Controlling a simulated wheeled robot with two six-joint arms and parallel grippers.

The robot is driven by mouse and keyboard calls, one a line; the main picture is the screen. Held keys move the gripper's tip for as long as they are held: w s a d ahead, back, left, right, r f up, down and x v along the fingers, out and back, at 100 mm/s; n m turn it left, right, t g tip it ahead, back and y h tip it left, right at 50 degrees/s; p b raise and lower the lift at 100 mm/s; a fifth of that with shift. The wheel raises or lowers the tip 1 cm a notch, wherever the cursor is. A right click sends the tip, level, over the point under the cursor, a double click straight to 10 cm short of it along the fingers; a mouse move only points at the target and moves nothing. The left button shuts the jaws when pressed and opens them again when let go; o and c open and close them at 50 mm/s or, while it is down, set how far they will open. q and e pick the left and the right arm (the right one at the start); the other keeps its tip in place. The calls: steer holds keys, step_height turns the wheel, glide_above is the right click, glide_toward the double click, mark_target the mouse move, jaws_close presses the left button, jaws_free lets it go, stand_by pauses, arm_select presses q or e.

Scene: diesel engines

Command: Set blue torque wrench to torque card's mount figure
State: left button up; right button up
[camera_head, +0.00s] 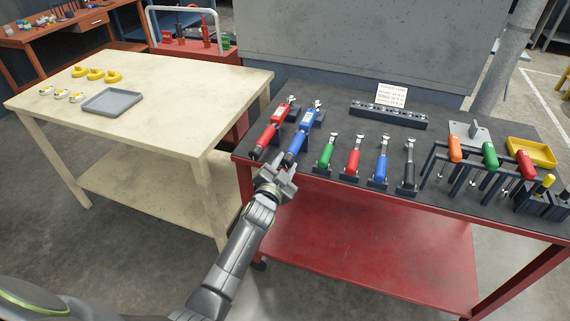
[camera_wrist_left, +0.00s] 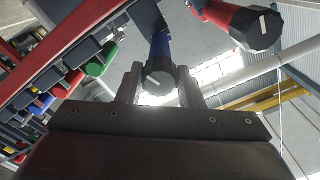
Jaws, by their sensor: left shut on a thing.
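The blue torque wrench (camera_head: 306,124) lies in a rack on the dark top of the red bench, its handle toward me. My left gripper (camera_head: 286,170) is at the near end of that handle. In the left wrist view the blue wrench (camera_wrist_left: 160,46) ends in a dark knob (camera_wrist_left: 158,80) with a white mark, and the fingers of my left gripper (camera_wrist_left: 160,88) are shut on this knob from both sides. The torque card (camera_head: 391,95) stands upright at the back of the bench; its figures are too small to read. My right gripper is not in view.
A red torque wrench (camera_head: 272,126) lies close left of the blue one. Green, red, blue and black tools (camera_head: 383,160) stand to the right, then a screwdriver rack (camera_head: 455,150) and a yellow tray (camera_head: 531,152). A pale table (camera_head: 175,95) with a grey tray (camera_head: 111,102) stands left.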

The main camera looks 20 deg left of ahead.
arm_select(q)
steer(key=shift+m, duration=0.5)
steer(key=o, duration=1)
steer(key=shift+c, duration=0.2)
steer(key=shift+s, duration=0.15)
steer(key=shift+s+p, duration=0.25)
steer(key=shift+p, duration=0.2)
steer(key=s+p, duration=0.7)
steer(key=s, duration=0.9)
steer(key=shift+s+a, duration=0.3)
